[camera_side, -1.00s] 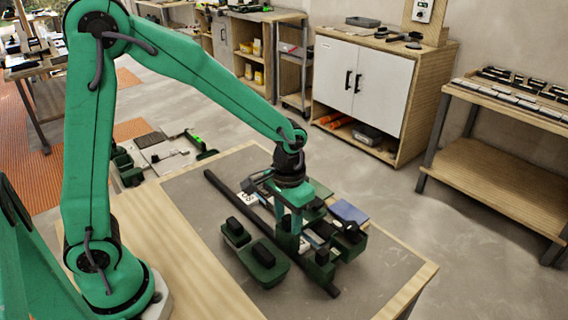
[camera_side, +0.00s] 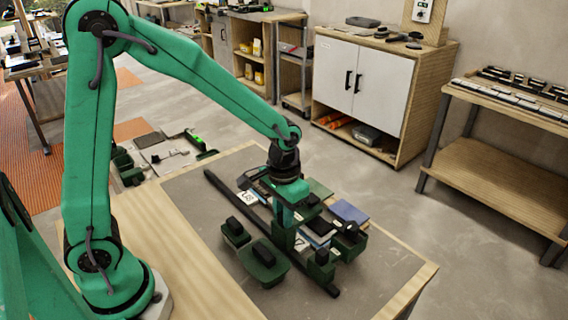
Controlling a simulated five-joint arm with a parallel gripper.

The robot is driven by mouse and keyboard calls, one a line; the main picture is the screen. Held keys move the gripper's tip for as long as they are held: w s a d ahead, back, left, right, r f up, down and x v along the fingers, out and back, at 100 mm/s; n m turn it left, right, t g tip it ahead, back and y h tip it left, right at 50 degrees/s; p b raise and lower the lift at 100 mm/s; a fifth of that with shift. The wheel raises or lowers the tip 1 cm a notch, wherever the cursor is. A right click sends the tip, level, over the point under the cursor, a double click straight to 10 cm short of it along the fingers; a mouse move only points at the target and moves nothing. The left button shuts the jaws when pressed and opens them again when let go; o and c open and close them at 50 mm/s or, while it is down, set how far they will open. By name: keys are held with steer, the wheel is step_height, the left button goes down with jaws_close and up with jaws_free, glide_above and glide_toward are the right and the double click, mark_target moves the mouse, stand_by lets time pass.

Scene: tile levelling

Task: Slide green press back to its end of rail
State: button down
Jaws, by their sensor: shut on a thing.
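My gripper (camera_side: 287,222) points down over the work board and is shut on the green press (camera_side: 285,238). The press is a dark green block beside the long dark rail (camera_side: 232,194), and the gripper partly hides it. The rail runs diagonally from upper left to lower right. Another dark green block (camera_side: 320,268) is near its lower right end. A blue tile (camera_side: 349,212), a green tile (camera_side: 319,190) and a white marked tile (camera_side: 248,198) lie around the gripper.
Green blocks with black knobs stand left of the rail, one small (camera_side: 236,233) and one larger (camera_side: 264,262). Another block with a black top (camera_side: 348,240) stands to the right. The grey board (camera_side: 385,272) is bare at lower right.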

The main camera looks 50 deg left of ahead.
steer(key=a, duration=3.2)
steer(key=shift+a, duration=0.4)
stand_by(1.7)
steer(key=shift+w+r, duration=0.1)
steer(key=c, duration=1.3)
jaws_free()
steer(key=shift+d, duration=0.1)
steer(key=shift+r, duration=3.4)
